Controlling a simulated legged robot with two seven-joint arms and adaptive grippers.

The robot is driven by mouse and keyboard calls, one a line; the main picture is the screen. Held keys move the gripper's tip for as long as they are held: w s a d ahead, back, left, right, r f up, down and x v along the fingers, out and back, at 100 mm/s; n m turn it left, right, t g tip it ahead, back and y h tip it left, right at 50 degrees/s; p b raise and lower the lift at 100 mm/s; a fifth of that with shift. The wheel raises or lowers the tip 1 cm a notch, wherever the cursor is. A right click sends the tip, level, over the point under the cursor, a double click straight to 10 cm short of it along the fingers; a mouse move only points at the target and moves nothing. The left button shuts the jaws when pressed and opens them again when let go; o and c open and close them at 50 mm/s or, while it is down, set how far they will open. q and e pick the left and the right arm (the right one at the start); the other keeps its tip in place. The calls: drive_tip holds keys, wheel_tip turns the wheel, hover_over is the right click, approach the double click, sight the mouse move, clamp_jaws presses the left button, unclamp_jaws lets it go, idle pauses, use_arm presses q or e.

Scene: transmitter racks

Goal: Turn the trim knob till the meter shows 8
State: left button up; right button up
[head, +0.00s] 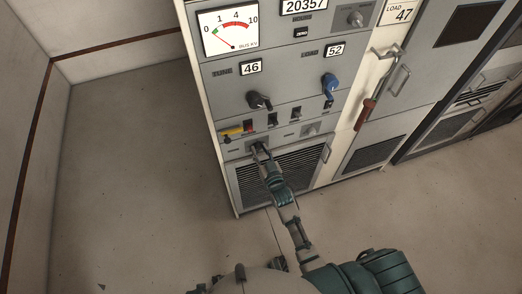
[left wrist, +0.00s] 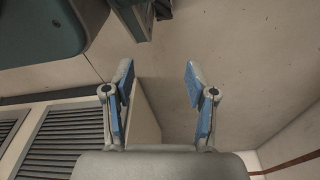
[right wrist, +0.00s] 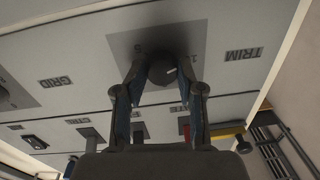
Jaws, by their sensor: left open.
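The trim knob (right wrist: 163,70) is a dark round knob with a light mark, on a grey scale plate beside the upside-down label TRIM in the right wrist view. My right gripper (right wrist: 162,78) has its fingers on either side of it and looks shut on it. In the head view the right gripper (head: 257,147) covers the knob at the rack's lower left. The BUS KV meter (head: 228,32) has a 0, 1, 4, 10 scale, and its red needle points low, between 0 and 1. My left gripper (left wrist: 160,75) is open and empty, away from the panel.
The rack has a dark knob (head: 258,100), a blue knob (head: 330,82), small switches and a yellow handle (head: 232,132) close above my right gripper. A red-handled lever (head: 366,112) is to the right. A louvred grille (head: 282,175) is below. The floor at left is clear.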

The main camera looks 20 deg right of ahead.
drive_tip(key=shift+a+r, duration=0.15)
drive_tip(key=shift+a, duration=0.35)
clamp_jaws()
drive_tip(key=shift+d, duration=0.3)
drive_tip(key=shift+w+d+n+p, duration=0.1)
drive_tip(key=shift+d+n+p, duration=0.2)
drive_tip(key=shift+n+p, duration=0.1)
drive_tip(key=n, duration=0.1)
drive_tip(key=n+p, duration=0.2)
drive_tip(key=shift+a+r+n, duration=0.15)
drive_tip(key=shift+a+n, duration=0.1)
drive_tip(key=shift+n, duration=0.05)
drive_tip(key=shift+d+n+p, duration=0.1)
drive_tip(key=shift+n+p, duration=0.35)
drive_tip(key=shift+n, duration=0.05)
use_arm(q)
drive_tip(key=s+a+f, duration=0.3)
drive_tip(key=s+f, duration=0.2)
drive_tip(key=s, duration=0.3)
drive_tip(key=shift+s+a, duration=0.2)
drive_tip(key=shift+s, duration=0.05)
use_arm(e)
drive_tip(key=shift+n, duration=0.3)
